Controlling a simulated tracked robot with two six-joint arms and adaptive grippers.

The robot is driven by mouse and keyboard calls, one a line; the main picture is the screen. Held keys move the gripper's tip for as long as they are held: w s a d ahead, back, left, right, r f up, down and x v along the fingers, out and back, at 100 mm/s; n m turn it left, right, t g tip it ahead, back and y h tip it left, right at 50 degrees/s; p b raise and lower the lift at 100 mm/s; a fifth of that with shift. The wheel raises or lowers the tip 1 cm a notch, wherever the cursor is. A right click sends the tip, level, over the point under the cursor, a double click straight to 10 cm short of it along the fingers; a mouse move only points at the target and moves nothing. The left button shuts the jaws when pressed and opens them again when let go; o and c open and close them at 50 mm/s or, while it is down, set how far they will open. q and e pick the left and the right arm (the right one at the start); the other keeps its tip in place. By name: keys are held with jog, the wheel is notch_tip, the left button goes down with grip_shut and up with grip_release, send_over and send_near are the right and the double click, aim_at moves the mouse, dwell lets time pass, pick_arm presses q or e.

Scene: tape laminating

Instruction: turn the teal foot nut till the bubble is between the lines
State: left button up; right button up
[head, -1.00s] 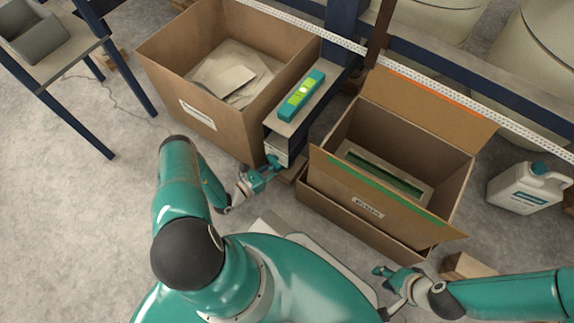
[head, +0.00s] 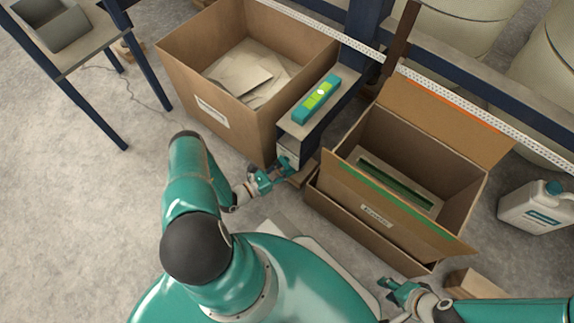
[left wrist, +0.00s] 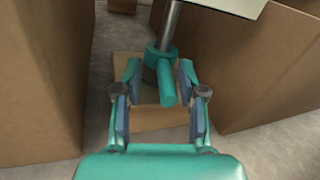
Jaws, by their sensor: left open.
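The teal foot nut (left wrist: 158,63) sits on a grey threaded-looking post (left wrist: 171,25) in the left wrist view, with a teal handle sticking out toward me. My left gripper (left wrist: 160,103) is open, one finger on each side of the handle, with a gap showing on both sides. In the head view my left gripper (head: 272,178) is at the near end of the narrow stand. The teal level (head: 317,98) lies on top of the stand, and its bright green vial shows a pale bubble (head: 321,92); the lines are too small to read. My right gripper (head: 396,290) is low at the right, apart from everything, fingers seemingly spread.
A cardboard box with sheets (head: 207,122) stands left of the stand, and an open carton (head: 345,185) stands to the right. Both leave a narrow gap around the foot. A wooden block (left wrist: 180,118) lies under the post. A white jug (head: 533,208) stands far right.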

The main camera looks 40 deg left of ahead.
pick_arm(q)
jog(key=s, duration=0.3)
jog(key=s+a, duration=0.1)
jog(key=s, duration=0.3)
jog(key=s+a, duration=0.1)
jog(key=s, duration=0.2)
jog(key=shift+s, duration=0.25)
jog(key=shift+a+m, duration=0.55)
jog(key=shift+m, duration=0.35)
jog(key=s+m+p, duration=0.2)
jog(key=p, duration=0.2)
jog(key=shift+s+a, duration=0.1)
jog(key=shift+a, duration=0.1)
jog(key=shift+y, duration=0.8)
jog(key=s+d+p, duration=0.1)
jog(key=p, duration=0.1)
jog(key=s+d+p, duration=0.1)
jog(key=s+p, duration=0.1)
jog(key=shift+s+d+r, duration=0.15)
jog(key=shift+d+r, duration=0.05)
jog(key=shift+d+p, duration=0.15)
jog(key=shift+p, duration=0.2)
jog(key=shift+f, duration=0.1)
jog(key=w, duration=0.5)
jog(key=w+d+b, duration=0.1)
jog(key=w, duration=0.5)
jog(key=w+b, duration=0.1)
jog(key=w, duration=0.4)
jog(key=shift+w+d, duration=0.2)
